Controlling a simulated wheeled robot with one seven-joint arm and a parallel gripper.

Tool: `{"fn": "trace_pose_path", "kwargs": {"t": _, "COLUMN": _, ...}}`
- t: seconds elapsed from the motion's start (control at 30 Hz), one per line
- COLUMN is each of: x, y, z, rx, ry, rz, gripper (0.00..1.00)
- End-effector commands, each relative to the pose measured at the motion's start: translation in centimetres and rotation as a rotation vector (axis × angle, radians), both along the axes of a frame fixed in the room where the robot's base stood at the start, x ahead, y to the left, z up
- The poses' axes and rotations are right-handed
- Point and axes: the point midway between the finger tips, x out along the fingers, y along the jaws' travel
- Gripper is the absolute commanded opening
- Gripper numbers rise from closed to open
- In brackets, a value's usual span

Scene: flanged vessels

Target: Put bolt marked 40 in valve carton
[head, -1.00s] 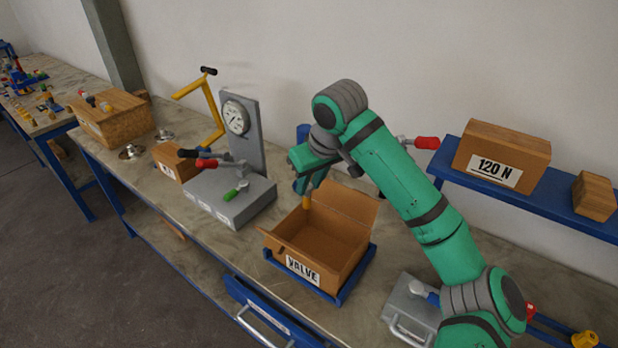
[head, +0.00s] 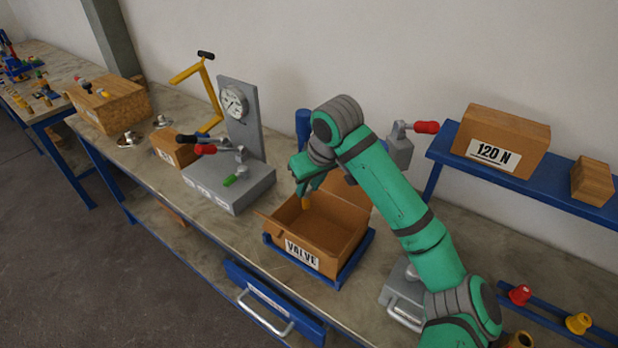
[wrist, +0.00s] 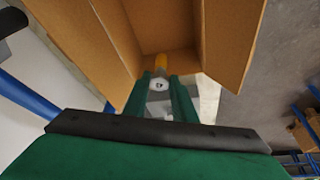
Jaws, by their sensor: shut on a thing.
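The valve carton (head: 301,255) is an open brown box with a label reading VALVE, set in a blue tray (head: 350,267) on the bench. My gripper (head: 308,192) is over the carton's back left part, pointing down. It is shut on a bolt (head: 306,203) with a yellow shank, which hangs at or inside the carton's opening. In the wrist view the bolt (wrist: 161,64) is between the fingers (wrist: 160,92), with a round pale head toward the camera. The mark on the head is too small to read surely. The carton's inside (wrist: 165,25) lies beyond it.
A grey gauge fixture (head: 230,185) with clamp handles stands left of the carton. A blue shelf (head: 540,185) at right bears a box labelled 120 N (head: 500,142). A red knob (head: 520,294) and a yellow knob (head: 578,322) are at lower right.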

Motion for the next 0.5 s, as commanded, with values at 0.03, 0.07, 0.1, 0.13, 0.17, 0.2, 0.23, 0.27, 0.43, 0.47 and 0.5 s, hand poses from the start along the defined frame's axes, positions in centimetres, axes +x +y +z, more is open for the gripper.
{"fn": "trace_pose_path", "kwargs": {"t": 0.03, "x": 0.0, "y": 0.0, "z": -0.4, "rx": 0.001, "ry": -0.001, "rz": -0.001, "gripper": 0.00}}
{"fn": "trace_pose_path", "kwargs": {"t": 0.07, "x": 0.0, "y": -0.1, "z": -0.7, "rx": 0.001, "ry": -0.001, "rz": -0.001, "gripper": 0.00}}
{"fn": "trace_pose_path", "kwargs": {"t": 0.1, "x": 0.0, "y": -0.1, "z": -1.0, "rx": 0.000, "ry": 0.000, "rz": -0.001, "gripper": 0.00}}
{"fn": "trace_pose_path", "kwargs": {"t": 0.13, "x": 0.0, "y": -0.1, "z": -1.3, "rx": 0.000, "ry": 0.000, "rz": -0.001, "gripper": 0.00}}
{"fn": "trace_pose_path", "kwargs": {"t": 0.17, "x": 0.0, "y": -0.1, "z": -1.6, "rx": 0.000, "ry": 0.000, "rz": -0.001, "gripper": 0.00}}
{"fn": "trace_pose_path", "kwargs": {"t": 0.2, "x": 0.0, "y": -0.1, "z": -1.9, "rx": 0.000, "ry": 0.000, "rz": -0.001, "gripper": 0.00}}
{"fn": "trace_pose_path", "kwargs": {"t": 0.23, "x": 0.0, "y": -0.1, "z": -2.2, "rx": 0.000, "ry": 0.000, "rz": -0.001, "gripper": 0.00}}
{"fn": "trace_pose_path", "kwargs": {"t": 0.27, "x": 0.0, "y": -0.1, "z": -2.4, "rx": 0.000, "ry": 0.000, "rz": -0.001, "gripper": 0.00}}
{"fn": "trace_pose_path", "kwargs": {"t": 0.43, "x": 0.0, "y": -0.1, "z": -3.8, "rx": 0.001, "ry": 0.000, "rz": -0.002, "gripper": 0.00}}
{"fn": "trace_pose_path", "kwargs": {"t": 0.47, "x": 0.0, "y": -0.1, "z": -4.1, "rx": 0.001, "ry": 0.000, "rz": -0.002, "gripper": 0.00}}
{"fn": "trace_pose_path", "kwargs": {"t": 0.5, "x": 0.0, "y": -0.1, "z": -4.5, "rx": 0.001, "ry": 0.000, "rz": -0.002, "gripper": 0.00}}
